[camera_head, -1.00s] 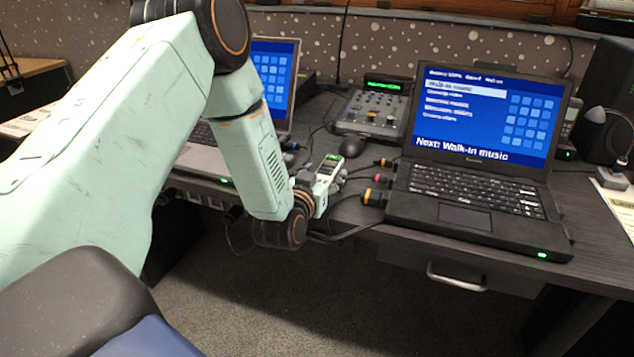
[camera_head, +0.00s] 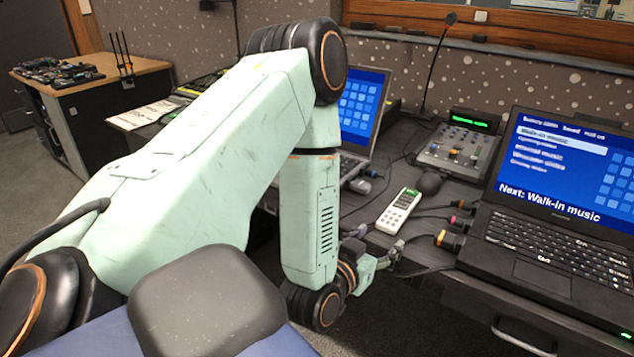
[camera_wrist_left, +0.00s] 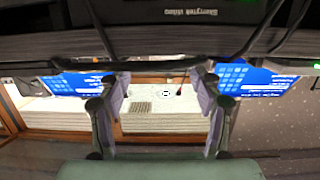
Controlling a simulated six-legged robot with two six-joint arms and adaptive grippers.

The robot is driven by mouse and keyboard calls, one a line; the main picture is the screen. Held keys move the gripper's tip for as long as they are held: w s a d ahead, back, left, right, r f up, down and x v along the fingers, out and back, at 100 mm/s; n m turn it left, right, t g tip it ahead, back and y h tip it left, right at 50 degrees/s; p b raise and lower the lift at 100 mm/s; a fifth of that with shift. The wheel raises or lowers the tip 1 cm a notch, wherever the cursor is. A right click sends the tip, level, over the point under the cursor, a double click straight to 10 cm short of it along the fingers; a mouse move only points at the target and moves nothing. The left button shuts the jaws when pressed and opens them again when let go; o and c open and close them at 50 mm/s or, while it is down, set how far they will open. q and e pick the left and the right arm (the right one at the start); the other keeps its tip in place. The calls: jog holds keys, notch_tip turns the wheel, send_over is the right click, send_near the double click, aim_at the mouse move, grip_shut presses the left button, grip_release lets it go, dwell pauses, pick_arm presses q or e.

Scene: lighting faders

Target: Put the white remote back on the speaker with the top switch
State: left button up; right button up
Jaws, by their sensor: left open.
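The white remote (camera_head: 399,210), with a dark green display and several buttons, lies on the desk near its front edge, left of the black laptop. My left gripper (camera_head: 377,240) is open and empty, just in front of the remote at the desk edge, lower than the desktop. Its two fingers also show spread apart in the left wrist view (camera_wrist_left: 160,95), with no remote between them. The speaker is not in the head view now. My right gripper is not in view.
The black laptop (camera_head: 545,225) stands right of the remote, with cable plugs (camera_head: 449,240) at its left side. A mouse (camera_head: 430,182) and a small mixer (camera_head: 456,150) stand behind the remote. Another laptop (camera_head: 361,110) is partly behind my arm.

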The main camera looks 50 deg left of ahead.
pick_arm(q)
jog(key=s+d+f+g+h, duration=0.1)
jog(key=s+d+f+g, duration=0.3)
jog(key=s+f, duration=0.3)
jog(key=s+d+f+m+g+h, duration=0.1)
jog(key=s+d+f+g+h, duration=0.1)
jog(key=s+d+f+g, duration=0.2)
notch_tip(320, 180, down, 5)
jog(key=s, duration=0.2)
jog(key=shift+s+m+g, duration=0.3)
jog(key=shift+s+g, duration=0.05)
jog(key=shift+g, duration=0.05)
jog(key=shift+o, duration=0.4)
jog(key=s+d+f+g, duration=0.1)
jog(key=s+g, duration=0.2)
jog(key=s, duration=0.4)
jog(key=s+f+g, duration=0.2)
jog(key=s, duration=0.5)
jog(key=shift+d+f+g, duration=0.3)
jog(key=shift+d+g, duration=0.05)
jog(key=shift+g, duration=0.05)
jog(key=shift+s, duration=0.4)
jog(key=shift+w+g, duration=0.1)
jog(key=shift+g, duration=0.2)
